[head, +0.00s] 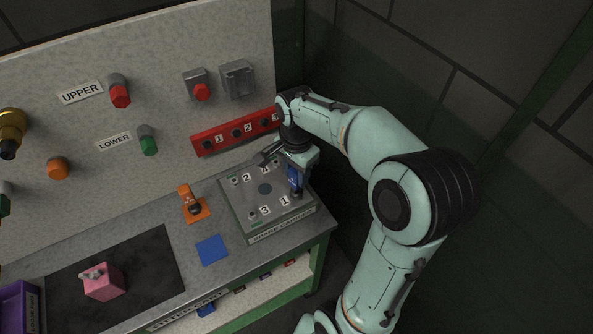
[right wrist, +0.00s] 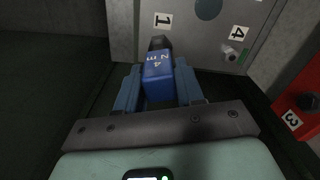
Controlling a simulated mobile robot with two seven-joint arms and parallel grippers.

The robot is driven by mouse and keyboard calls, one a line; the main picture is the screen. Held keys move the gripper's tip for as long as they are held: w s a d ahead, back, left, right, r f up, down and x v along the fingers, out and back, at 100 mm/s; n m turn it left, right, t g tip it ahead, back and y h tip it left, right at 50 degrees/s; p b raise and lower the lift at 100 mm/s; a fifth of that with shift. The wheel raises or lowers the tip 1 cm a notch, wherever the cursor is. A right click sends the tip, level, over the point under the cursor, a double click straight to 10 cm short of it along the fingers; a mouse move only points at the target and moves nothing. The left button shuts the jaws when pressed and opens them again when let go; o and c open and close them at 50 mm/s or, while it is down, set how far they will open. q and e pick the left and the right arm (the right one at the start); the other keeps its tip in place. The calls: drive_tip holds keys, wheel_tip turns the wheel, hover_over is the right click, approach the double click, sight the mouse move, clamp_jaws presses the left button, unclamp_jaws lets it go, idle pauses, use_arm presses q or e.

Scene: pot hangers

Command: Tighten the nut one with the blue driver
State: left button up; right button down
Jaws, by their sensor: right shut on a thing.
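The blue driver (head: 293,176) is upright in my right gripper (head: 297,170), over the near right corner of the grey carrier plate (head: 240,219). In the right wrist view the fingers of my right gripper (right wrist: 160,90) are on both sides of the blue driver (right wrist: 158,78). Its dark tip points at the plate beside the label "1" (right wrist: 163,20). Nut one is hidden under the driver, so I cannot tell whether the tip sits on it. Studs stand near the labels 2, 3 and 4. My left gripper is not in view.
A red strip (head: 236,132) with numbered sockets is behind the plate. An orange stand (head: 194,208), a blue square (head: 212,250) and a pink block (head: 102,282) on a dark mat are to the left. A purple bin (head: 14,308) is at far left. Knobs are on the back panel.

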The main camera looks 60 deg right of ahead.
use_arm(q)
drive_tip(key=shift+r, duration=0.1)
use_arm(e)
drive_tip(key=shift+m, duration=0.5)
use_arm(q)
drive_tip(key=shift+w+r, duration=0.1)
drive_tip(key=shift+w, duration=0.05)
use_arm(e)
drive_tip(key=shift+m, duration=0.8)
drive_tip(key=shift+m, duration=0.5)
drive_tip(key=shift+n, duration=0.7)
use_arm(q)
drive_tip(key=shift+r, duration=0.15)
use_arm(e)
drive_tip(key=shift+r, duration=0.1)
use_arm(q)
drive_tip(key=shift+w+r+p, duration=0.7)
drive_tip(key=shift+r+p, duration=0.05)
drive_tip(key=shift+p, duration=0.05)
use_arm(e)
drive_tip(key=shift+w+r, duration=0.1)
drive_tip(key=shift+r, duration=0.8)
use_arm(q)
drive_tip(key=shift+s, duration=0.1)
